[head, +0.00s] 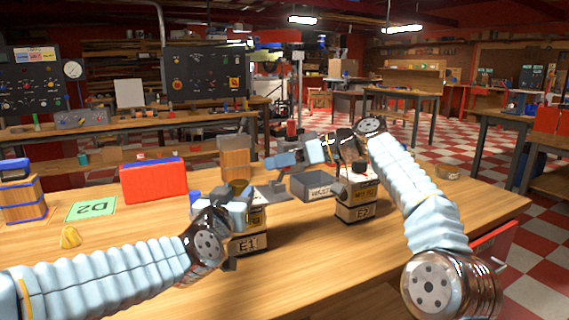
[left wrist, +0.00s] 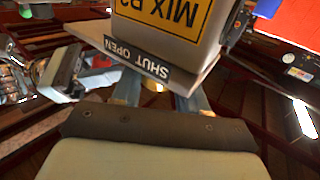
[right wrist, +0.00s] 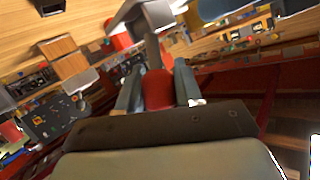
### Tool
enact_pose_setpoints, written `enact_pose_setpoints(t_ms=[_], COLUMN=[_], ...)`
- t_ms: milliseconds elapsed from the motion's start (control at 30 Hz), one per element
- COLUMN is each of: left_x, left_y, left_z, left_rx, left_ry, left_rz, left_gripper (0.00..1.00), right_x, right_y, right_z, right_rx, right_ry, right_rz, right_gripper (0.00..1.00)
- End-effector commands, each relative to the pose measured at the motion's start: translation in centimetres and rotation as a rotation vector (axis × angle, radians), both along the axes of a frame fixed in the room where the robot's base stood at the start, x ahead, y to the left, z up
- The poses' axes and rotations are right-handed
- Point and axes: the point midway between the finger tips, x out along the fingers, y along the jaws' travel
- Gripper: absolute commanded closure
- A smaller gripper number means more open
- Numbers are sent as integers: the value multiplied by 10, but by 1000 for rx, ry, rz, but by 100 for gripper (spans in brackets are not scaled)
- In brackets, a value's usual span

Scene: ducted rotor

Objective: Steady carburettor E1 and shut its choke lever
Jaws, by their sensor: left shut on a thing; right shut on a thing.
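Carburettor E1 (head: 249,243), a pale block with a yellow label, stands on the bench, its upper part mostly hidden by my left gripper (head: 237,203). I cannot tell where E1's choke lever points. My right gripper (head: 343,148) is above carburettor E2 (head: 356,213). In the right wrist view it is shut on a red tip (right wrist: 157,90) with a grey stem; I cannot tell for sure which body bears it.
A blue vise-like object (head: 287,160) and a grey bin (head: 313,187) stand behind the carburettors. A red case (head: 154,182), a green D2 card (head: 91,208) and a yellow piece (head: 70,237) are at the left. The bench front between the arms is clear.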

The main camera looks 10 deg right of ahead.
Motion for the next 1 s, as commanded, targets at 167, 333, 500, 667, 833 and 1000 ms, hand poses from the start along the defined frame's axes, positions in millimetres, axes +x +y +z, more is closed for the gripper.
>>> enact_pose_setpoints(t_ms=[167, 333, 500, 667, 833, 1000], left_x=[0, 0, 0, 0, 0, 0], left_y=[-1, -1, -1, -1, -1, -1], left_z=[0, 0, 0, 0, 0, 0], left_rx=[0, 0, 0, 0, 0, 0], left_ry=[0, 0, 0, 0, 0, 0], left_rz=[-1, -1, -1, -2, -2, -2], left_gripper=[99, 99, 99, 99, 99, 99], right_x=[-2, -3, -4, -4, -4, -4], right_y=[7, 11, 13, 13, 13, 13], right_z=[0, 0, 0, 0, 0, 0], right_rx=[-109, -183, -225, -240, -240, -239], right_ry=[-34, -54, -67, -70, -70, -69], right_rz=[4, 3, 1, 0, 0, 0], right_gripper=[100, 100, 100, 100, 100, 62])
